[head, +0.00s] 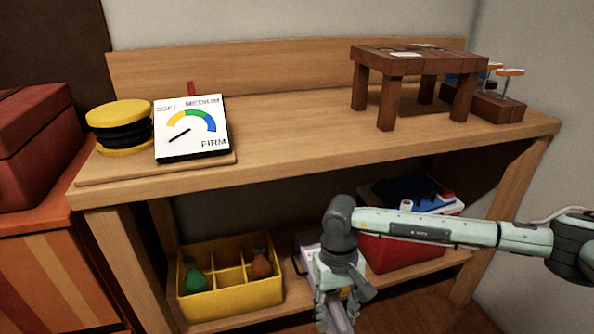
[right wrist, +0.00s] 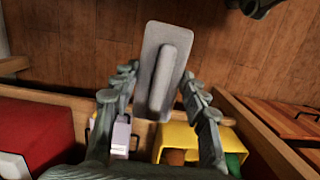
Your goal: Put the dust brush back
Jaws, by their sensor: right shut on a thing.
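My right gripper (right wrist: 158,92) is shut on a grey, flat rectangular piece with a rounded grip along its middle, seemingly the dust brush (right wrist: 152,38). The fingers lie on both sides of it, and it reaches out beyond them over the wooden floor. In the head view my right gripper (head: 335,310) points down in front of the lower shelf at the bottom edge, where its tips and the held piece are partly cut off.
A yellow divided bin (head: 232,302) with green and brown bottles stands on the lower shelf (head: 290,297). A pale lilac case (head: 307,250) and a red box (head: 398,253) stand right of it. The bench top (head: 290,130) has free room mid-way between the dial sign (head: 191,128) and small wooden table (head: 425,60).

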